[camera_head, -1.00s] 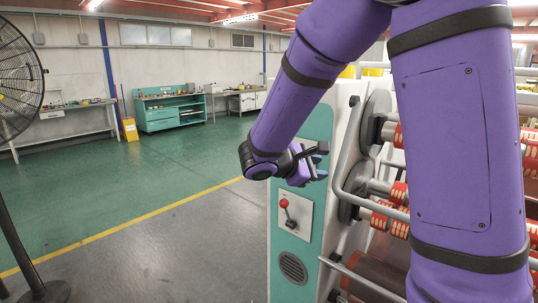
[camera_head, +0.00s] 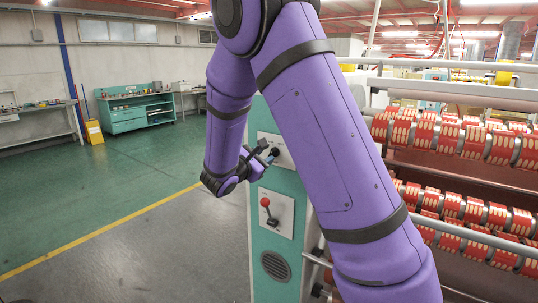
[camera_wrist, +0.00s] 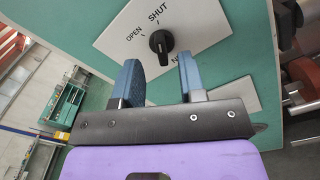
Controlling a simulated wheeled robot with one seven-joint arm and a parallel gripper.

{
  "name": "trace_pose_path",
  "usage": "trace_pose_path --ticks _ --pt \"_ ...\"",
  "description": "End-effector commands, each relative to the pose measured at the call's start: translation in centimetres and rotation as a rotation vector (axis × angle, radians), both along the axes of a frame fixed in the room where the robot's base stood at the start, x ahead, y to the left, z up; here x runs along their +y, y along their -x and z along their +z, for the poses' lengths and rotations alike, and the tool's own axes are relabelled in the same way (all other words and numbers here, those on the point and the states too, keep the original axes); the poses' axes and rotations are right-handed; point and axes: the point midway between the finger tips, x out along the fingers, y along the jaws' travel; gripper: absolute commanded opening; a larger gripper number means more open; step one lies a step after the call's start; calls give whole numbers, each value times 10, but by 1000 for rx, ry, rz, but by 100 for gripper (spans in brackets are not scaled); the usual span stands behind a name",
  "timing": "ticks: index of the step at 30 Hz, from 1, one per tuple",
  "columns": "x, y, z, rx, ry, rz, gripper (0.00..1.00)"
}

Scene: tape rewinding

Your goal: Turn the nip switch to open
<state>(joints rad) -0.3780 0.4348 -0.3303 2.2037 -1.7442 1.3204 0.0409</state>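The nip switch is a black rotary knob (camera_wrist: 161,43) on a white plate (camera_wrist: 118,38), seen in the wrist view. The plate reads OPEN and SHUT, with a partly hidden label starting with N. The knob's white mark points towards SHUT. My gripper (camera_wrist: 160,74) is open, its two blue-padded fingers apart, with the knob beyond the gap between their tips. They do not appear to touch it. In the head view my gripper (camera_head: 268,153) is at the upper plate (camera_head: 283,152) on the teal panel, largely covering the knob.
A red-balled lever (camera_head: 266,203) on a white plate sits below on the same teal panel (camera_head: 258,238), above a round vent (camera_head: 275,266). Rollers with red and cream rings (camera_head: 475,140) stand to the right. Open floor lies to the left.

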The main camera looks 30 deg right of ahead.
Motion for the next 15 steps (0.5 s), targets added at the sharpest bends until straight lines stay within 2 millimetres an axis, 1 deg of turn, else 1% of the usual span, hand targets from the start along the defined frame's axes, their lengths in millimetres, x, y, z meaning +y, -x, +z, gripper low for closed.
trace_pose_path --ticks 1,6,10,15 --pt "-8 -2 0 1 1 -4 37" --pt "-25 -8 0 1 -1 -2 37" --pt "-30 -11 0 0 0 0 37" --pt "-32 -11 0 0 0 0 37"
